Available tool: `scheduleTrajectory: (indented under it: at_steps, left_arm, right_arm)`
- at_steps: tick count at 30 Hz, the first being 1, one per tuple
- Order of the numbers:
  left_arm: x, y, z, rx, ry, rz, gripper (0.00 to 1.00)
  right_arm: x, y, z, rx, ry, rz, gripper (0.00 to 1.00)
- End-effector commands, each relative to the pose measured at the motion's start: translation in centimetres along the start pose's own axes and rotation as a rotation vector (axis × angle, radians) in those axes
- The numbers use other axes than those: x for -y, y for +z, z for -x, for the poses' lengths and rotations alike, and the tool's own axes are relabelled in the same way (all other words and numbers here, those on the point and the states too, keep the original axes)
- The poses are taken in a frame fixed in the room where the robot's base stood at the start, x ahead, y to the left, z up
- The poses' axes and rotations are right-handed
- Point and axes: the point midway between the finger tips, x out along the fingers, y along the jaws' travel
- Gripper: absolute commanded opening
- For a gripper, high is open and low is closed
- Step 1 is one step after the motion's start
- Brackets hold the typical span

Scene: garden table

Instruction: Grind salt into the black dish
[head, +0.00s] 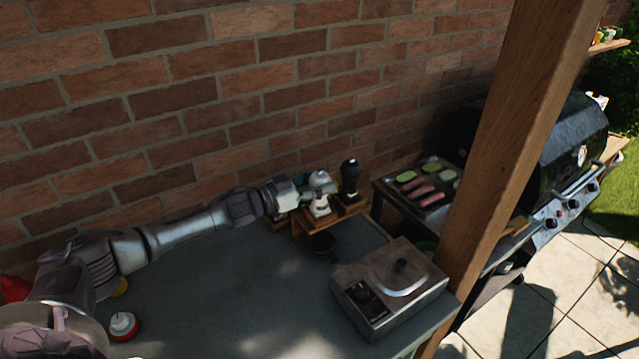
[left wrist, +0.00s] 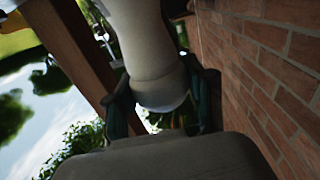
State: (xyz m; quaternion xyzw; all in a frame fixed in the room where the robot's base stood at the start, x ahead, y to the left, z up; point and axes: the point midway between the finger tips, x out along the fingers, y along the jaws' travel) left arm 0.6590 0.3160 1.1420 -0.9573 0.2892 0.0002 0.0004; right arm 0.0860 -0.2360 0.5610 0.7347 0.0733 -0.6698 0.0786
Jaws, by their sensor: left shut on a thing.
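A white grinder (head: 319,203), which I take for the salt, is upright at the small wooden stand (head: 298,226) near the brick wall. My left gripper (head: 306,190) is shut on the white grinder. In the left wrist view, the fingers of my left gripper (left wrist: 163,98) are on both sides of the pale grinder body (left wrist: 148,45). I cannot tell whether its base rests on the stand or is just off it. The small black dish (head: 322,243) sits on the grey table in front of the stand. My right gripper is not in view.
A black grinder (head: 350,180) stands on the stand, right of the white one. A metal burner box (head: 388,290) is at the table's right edge. A wooden post (head: 510,130) and grill (head: 560,150) are beyond. A red-and-white bottle (head: 123,326) is front left; the table's middle (head: 230,280) is clear.

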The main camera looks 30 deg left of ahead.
Motion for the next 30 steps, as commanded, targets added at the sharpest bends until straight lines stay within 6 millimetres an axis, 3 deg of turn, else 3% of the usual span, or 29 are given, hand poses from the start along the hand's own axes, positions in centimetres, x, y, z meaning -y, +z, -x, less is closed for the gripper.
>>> scheduleTrajectory:
  at_steps: [30]
  left_arm:
    - [0.0, -0.1, 0.0, -0.003, 0.19, 0.001, 0.19]
  right_arm:
    - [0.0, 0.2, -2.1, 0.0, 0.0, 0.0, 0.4]
